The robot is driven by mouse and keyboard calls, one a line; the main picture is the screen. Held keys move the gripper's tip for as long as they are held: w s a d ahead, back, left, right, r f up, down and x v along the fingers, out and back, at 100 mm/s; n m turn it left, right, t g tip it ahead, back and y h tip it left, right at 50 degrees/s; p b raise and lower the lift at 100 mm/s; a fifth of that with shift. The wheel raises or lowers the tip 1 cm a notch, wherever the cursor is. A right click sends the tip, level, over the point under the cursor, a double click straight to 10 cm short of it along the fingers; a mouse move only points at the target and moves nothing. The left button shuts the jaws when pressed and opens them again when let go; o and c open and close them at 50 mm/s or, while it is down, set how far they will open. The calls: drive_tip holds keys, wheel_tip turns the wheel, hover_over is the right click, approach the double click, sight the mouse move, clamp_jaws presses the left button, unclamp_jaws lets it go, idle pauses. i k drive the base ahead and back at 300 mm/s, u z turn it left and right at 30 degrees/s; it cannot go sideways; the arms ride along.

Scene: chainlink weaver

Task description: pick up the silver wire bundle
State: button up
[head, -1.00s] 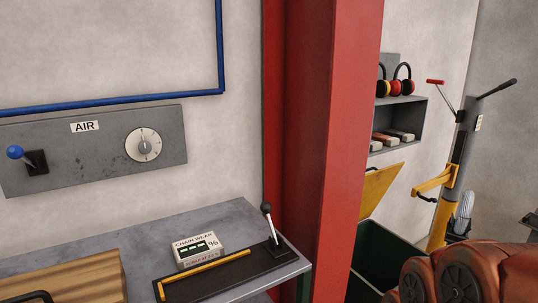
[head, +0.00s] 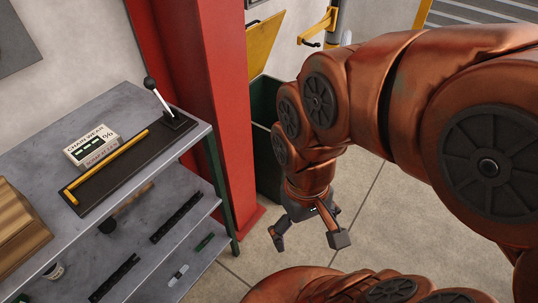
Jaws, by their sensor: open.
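I cannot make out a silver wire bundle for certain in the head view. My gripper (head: 307,238) hangs at the end of my copper-coloured arm, pointing down over the tiled floor. Its two fingers are spread wide apart, with nothing visible between them. It is to the right of the grey workbench (head: 128,106) and in front of the dark green bin (head: 267,150). My arm hides much of the area behind and to the right.
The bench top holds a chain wear gauge box (head: 92,146), a yellow bar (head: 107,165) and a black lever (head: 160,98). Its lower shelves carry dark chain pieces (head: 175,217). A red column (head: 187,90) stands behind. Floor between bench and gripper is clear.

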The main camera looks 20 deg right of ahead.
sight(179, 274)
drive_tip(key=u, duration=0.95)
drive_tip(key=k, duration=1.25)
drive_tip(key=u, duration=1.2)
drive_tip(key=i, duration=0.4)
drive_tip(key=u, duration=0.45)
